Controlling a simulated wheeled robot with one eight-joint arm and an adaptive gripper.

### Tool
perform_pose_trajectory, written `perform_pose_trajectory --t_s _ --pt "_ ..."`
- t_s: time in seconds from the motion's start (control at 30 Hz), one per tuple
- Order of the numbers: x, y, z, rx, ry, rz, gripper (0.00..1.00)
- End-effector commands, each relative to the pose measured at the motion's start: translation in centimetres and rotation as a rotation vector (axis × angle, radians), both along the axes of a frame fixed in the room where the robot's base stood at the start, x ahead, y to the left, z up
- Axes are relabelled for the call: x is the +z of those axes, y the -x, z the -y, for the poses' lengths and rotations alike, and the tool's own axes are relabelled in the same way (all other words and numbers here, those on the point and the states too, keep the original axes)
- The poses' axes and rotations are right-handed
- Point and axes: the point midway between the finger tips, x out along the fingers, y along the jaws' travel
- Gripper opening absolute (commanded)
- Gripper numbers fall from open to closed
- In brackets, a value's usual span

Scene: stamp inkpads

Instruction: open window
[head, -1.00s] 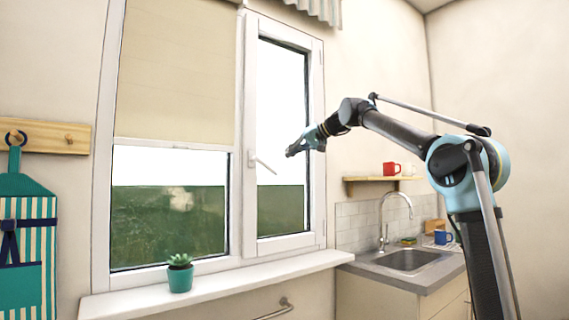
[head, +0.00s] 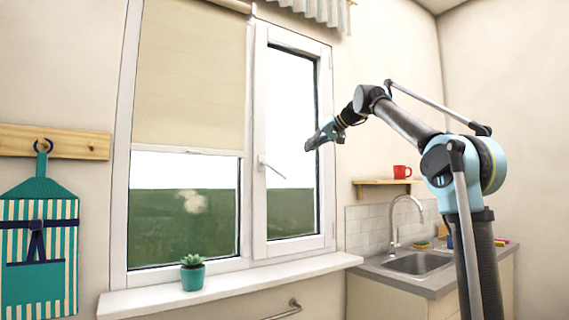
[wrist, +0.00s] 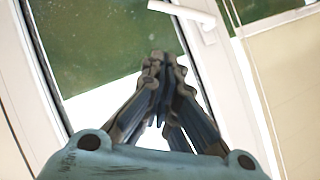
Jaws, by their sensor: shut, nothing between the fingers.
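The window's right sash (head: 259,120) has a white frame and looks closed. Its white handle (head: 268,165) sits on the sash's left side, with the lever slanting down to the right. In the wrist view the handle (wrist: 188,14) is at the top, beyond the fingertips. My gripper (head: 310,146) is right of the handle and a little higher in the head view, in front of the glass and apart from the handle. In the wrist view my gripper (wrist: 162,62) has its fingertips together with nothing between them.
A potted succulent (head: 192,275) stands on the white sill (head: 240,286) below the window. A beige blind (head: 190,75) covers the upper left pane. A shelf with a red mug (head: 402,172) and a sink (head: 418,263) are at the right. An apron (head: 40,240) hangs at the left.

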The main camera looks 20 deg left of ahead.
Motion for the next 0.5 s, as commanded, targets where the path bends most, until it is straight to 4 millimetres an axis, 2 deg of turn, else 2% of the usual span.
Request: perform_pose_trajectory --t_s 0.17,0.5 --pt "-0.9 -0.5 -1.8 0.005 -0.001 -0.001 0.0" --pt "-3.7 -2.5 -6.6 0.002 -0.001 -0.001 0.0"
